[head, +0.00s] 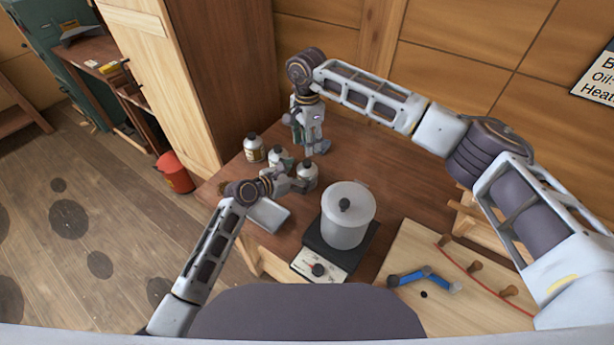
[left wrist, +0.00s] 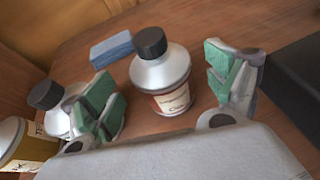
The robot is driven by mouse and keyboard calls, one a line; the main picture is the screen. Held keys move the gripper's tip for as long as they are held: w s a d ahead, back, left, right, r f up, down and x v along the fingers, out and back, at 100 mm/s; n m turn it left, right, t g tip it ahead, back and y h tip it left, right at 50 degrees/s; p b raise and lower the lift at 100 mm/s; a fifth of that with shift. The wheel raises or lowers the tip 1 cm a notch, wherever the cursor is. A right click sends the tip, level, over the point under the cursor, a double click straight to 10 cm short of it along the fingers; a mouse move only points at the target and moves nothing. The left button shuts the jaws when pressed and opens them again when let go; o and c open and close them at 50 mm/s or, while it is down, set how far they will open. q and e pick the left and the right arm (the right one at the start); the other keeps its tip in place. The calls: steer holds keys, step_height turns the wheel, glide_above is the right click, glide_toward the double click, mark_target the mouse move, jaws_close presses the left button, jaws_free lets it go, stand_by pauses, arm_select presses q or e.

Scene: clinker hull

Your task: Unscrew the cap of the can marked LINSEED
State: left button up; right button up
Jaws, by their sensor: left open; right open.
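Three small metal cans with dark caps stand upright on the brown bench. The right-hand can (head: 307,174) shows in the left wrist view as a grey can (left wrist: 164,80) with a black cap (left wrist: 150,42) on. Its red-and-white label is too blurred to read surely, though the word could be LINSEED. My left gripper (head: 297,185) is open, its green-padded fingers spread to either side of this can, with gaps showing. My right gripper (head: 318,149) is open and points down just behind the cans. The other cans (head: 254,149) (head: 279,157) stand to the left.
A lidded pot (head: 346,222) stands on a black hotplate (head: 312,262) to the right. A grey tray (head: 268,214) lies under my left forearm. A blue block (left wrist: 110,48) lies behind the can. A board with pegs (head: 425,235) and a blue tool (head: 408,277) fill the right front.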

mark_target(301, 174)
arm_select(q)
steer(key=shift+x, duration=1.7)
steer(key=shift+c, duration=0.5)
